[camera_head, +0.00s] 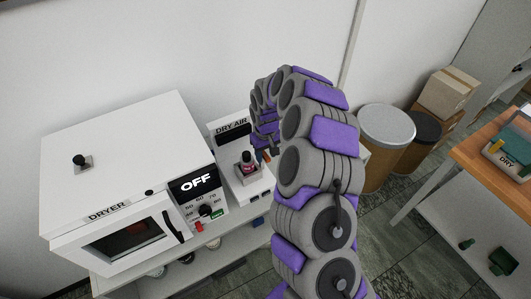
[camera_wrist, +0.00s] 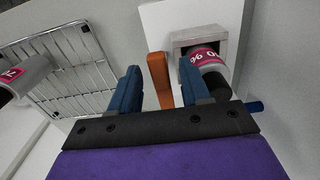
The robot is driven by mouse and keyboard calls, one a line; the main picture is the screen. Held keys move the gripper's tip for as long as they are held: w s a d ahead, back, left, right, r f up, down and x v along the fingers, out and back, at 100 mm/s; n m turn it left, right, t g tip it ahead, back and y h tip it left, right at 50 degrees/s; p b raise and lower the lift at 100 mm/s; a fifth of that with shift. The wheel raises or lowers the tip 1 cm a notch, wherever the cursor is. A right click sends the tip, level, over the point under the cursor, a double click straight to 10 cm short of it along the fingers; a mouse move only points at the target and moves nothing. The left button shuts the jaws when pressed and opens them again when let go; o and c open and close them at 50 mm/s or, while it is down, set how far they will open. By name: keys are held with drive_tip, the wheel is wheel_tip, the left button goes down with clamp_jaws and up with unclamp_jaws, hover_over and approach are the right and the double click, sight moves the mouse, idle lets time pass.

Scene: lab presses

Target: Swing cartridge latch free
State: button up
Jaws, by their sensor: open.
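The orange latch (camera_wrist: 158,80) is a flat upright bar in the wrist view, beside a grey square holder. The cartridge (camera_wrist: 204,55), a cylinder with a pink label and dark end, sits in that holder. My gripper (camera_wrist: 159,68) is open, with one blue finger on each side of the latch and visible gaps. In the head view the cartridge (camera_head: 247,166) stands on the white DRY AIR unit (camera_head: 232,132). My arm hides most of the gripper there, and the latch is hard to make out.
The white dryer (camera_head: 120,165), showing OFF, stands left of the DRY AIR unit. In the wrist view a wire rack (camera_wrist: 75,65) and another pink-labelled cylinder (camera_wrist: 22,75) lie to the left. Drums (camera_head: 386,130) and a wooden table (camera_head: 500,150) stand to the right.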

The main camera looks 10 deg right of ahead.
wheel_tip(320, 180, up, 17)
drive_tip(key=shift+r, duration=0.15)
idle(0.5)
idle(0.4)
drive_tip(key=s+a+r+b, duration=0.1)
drive_tip(key=s+r+b, duration=0.1)
drive_tip(key=s, duration=0.7)
drive_tip(key=s+a+r+b, duration=0.1)
drive_tip(key=s+r, duration=0.1)
drive_tip(key=s, duration=0.7)
drive_tip(key=s+d+f+m+g+b, duration=0.1)
drive_tip(key=s+f+b, duration=0.1)
drive_tip(key=s, duration=1)
drive_tip(key=s+d+f+m+b, duration=0.2)
drive_tip(key=s+f, duration=0.2)
drive_tip(key=s, duration=0.8)
drive_tip(key=shift+f+g, duration=0.35)
drive_tip(key=shift+g, duration=0.05)
